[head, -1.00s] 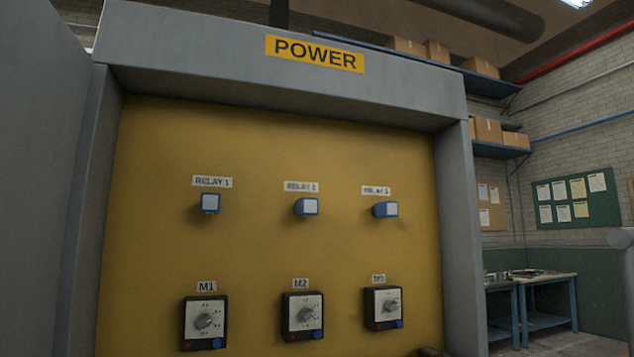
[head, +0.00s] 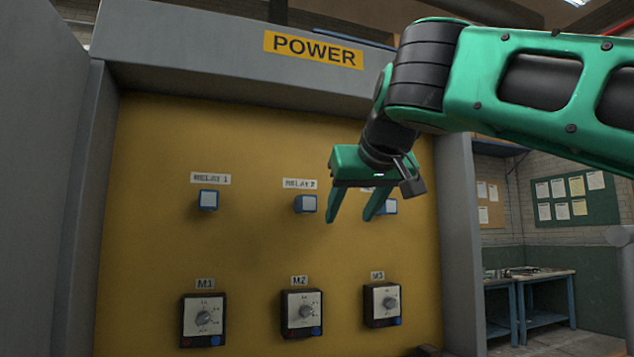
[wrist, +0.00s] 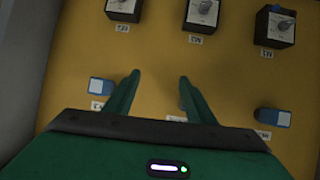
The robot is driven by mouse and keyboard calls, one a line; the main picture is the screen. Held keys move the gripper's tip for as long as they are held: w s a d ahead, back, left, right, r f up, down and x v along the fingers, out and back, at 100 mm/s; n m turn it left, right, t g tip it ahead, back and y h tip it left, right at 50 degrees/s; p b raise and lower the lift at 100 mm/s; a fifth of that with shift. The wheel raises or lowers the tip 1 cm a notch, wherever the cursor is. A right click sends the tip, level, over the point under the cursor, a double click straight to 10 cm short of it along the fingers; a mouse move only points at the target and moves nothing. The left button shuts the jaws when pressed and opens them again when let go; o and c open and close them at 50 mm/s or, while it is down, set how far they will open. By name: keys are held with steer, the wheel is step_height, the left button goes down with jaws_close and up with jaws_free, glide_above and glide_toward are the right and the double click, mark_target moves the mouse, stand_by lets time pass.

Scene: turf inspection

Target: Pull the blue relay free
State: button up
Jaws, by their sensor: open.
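Three blue relays with pale faces sit on the yellow panel (head: 250,250). In the head view, the left relay (head: 208,200) is under the RELAY 1 label, and the middle relay (head: 306,204) is just left of my gripper (head: 349,221). The right relay (head: 390,207) is partly hidden behind a finger. My gripper is open and empty, its fingers pointing down across the panel.
Three black dial boxes, M1 (head: 203,320), M2 (head: 302,314) and M3 (head: 382,305), are below the relays. A grey frame with a POWER sign (head: 313,49) surrounds the recessed panel; its right post (head: 458,240) stands near my arm. A blue workbench (head: 545,300) is at right.

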steer(key=y, duration=0.2)
glide_toward(305, 201)
steer(key=w, duration=0.2)
steer(key=shift+n+t, duration=0.4)
steer(key=x, duration=1.1)
steer(key=shift+d, duration=0.15)
steer(key=c, duration=1.2)
